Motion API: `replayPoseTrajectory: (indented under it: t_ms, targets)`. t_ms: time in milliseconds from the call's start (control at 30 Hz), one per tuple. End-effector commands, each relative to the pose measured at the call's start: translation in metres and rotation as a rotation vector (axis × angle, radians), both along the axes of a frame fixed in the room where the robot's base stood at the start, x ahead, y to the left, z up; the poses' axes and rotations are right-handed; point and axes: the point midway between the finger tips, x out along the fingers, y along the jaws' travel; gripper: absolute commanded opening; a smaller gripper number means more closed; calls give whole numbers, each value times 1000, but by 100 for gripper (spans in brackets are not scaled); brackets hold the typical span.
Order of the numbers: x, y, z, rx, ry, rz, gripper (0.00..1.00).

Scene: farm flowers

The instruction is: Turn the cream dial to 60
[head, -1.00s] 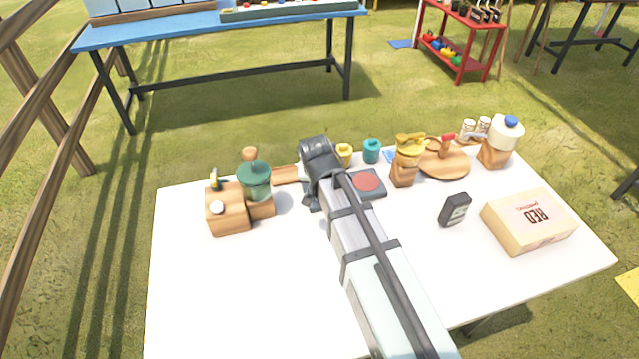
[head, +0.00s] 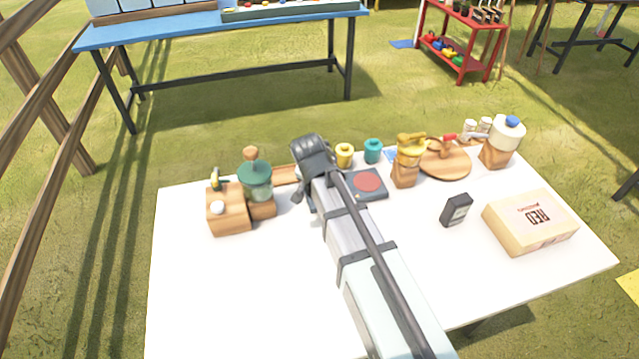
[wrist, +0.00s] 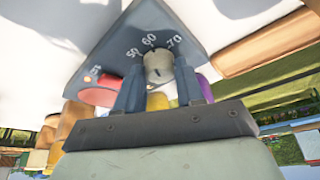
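In the wrist view the cream dial (wrist: 159,66) stands on a dark grey panel (wrist: 128,35) with white figures 50, 60 and 70 behind it. My gripper (wrist: 162,82) has one finger on either side of the dial, and both appear to touch it, so it looks shut on it. In the head view the grey device (head: 350,196) with a red disc (head: 367,180) lies beside my arm. The dial and my fingertips are hidden there by the arm.
Yellow and teal cups (head: 373,151) stand behind the device.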

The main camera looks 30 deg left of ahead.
Motion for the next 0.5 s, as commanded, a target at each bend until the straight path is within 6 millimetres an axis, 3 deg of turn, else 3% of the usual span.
replayPoseTrajectory:
  t_ms: [200, 500]
  targets:
    - [0, 0, 0, 0, 0, 1, 59]
    - [0, 0, 2, 1, -2, 1, 60]
